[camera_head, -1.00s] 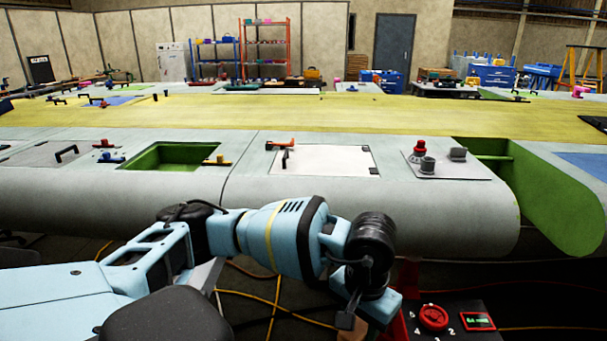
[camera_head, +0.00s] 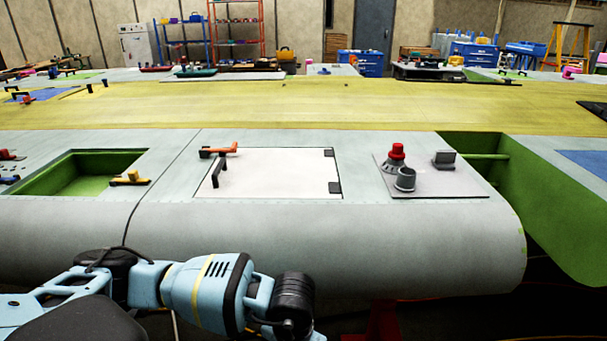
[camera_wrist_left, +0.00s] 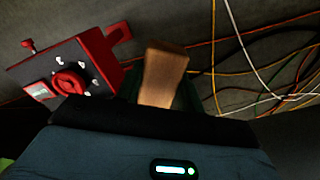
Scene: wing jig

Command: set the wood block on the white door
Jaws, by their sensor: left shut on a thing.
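The white door (camera_head: 275,172) is a flat panel set in the top of the grey wing, in the middle of the head view. It has a black handle and an orange-and-black latch on its left side and black hinges on its right. The wood block (camera_wrist_left: 162,75) shows in the left wrist view, held in my left gripper (camera_wrist_left: 160,98), which is shut on it. In the head view my left arm is low in front of the wing, below the door's level; its gripper is cut off by the bottom edge. My right gripper is not in view.
A grey plate (camera_head: 432,185) with a red-topped knob and grey fittings lies right of the door. A green-lined open bay (camera_head: 85,175) is to the left. A red control box (camera_wrist_left: 75,70) with a dial and loose cables (camera_wrist_left: 255,75) are below in the wrist view.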

